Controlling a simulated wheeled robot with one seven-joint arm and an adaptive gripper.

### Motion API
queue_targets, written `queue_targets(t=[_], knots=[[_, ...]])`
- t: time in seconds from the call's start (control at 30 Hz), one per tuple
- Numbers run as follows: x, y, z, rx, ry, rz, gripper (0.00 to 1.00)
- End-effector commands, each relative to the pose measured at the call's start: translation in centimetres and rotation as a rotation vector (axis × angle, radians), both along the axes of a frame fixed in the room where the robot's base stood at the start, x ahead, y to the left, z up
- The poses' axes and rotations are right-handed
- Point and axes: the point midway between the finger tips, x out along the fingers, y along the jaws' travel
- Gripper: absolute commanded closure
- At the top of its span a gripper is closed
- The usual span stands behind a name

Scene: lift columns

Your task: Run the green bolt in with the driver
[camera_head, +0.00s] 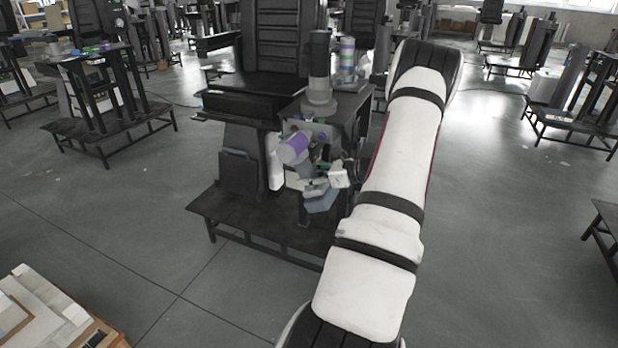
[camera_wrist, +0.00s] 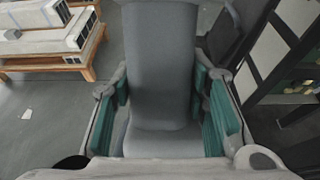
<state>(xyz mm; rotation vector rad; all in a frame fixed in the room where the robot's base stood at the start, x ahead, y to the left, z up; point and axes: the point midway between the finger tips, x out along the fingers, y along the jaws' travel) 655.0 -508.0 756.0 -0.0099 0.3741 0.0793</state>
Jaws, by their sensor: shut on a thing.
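In the wrist view my gripper (camera_wrist: 161,92) has its two green-padded fingers on either side of a smooth blue-grey body, which I take to be the driver (camera_wrist: 158,55). It fills the middle of that view, and its working end is not clear to see. In the head view my gripper (camera_head: 318,184) is small and partly hidden, in front of the dark lift column. A blue-grey part (camera_head: 322,203), probably the driver, shows just below it. I cannot make out the green bolt in either view, nor whether the driver touches it.
The lift column (camera_head: 240,150) stands on a dark low platform (camera_head: 262,232). A pallet with pale boxes (camera_head: 45,315) lies at the lower left. Grey floor is open between pallet and platform.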

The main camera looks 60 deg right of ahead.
Motion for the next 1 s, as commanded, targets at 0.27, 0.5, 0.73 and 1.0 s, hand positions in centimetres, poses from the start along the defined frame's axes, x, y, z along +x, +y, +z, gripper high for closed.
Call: queue_targets(t=[0.27,0.5,0.73,1.0], knots=[[0.05,-0.26,0.24,-0.003,-0.004,-0.002,1.0],[0.07,-0.43,0.25,-0.003,-0.004,-0.002,1.0],[0.08,-0.59,0.27,-0.003,-0.004,-0.003,1.0],[0.09,-0.74,0.29,-0.004,-0.004,-0.003,1.0]])
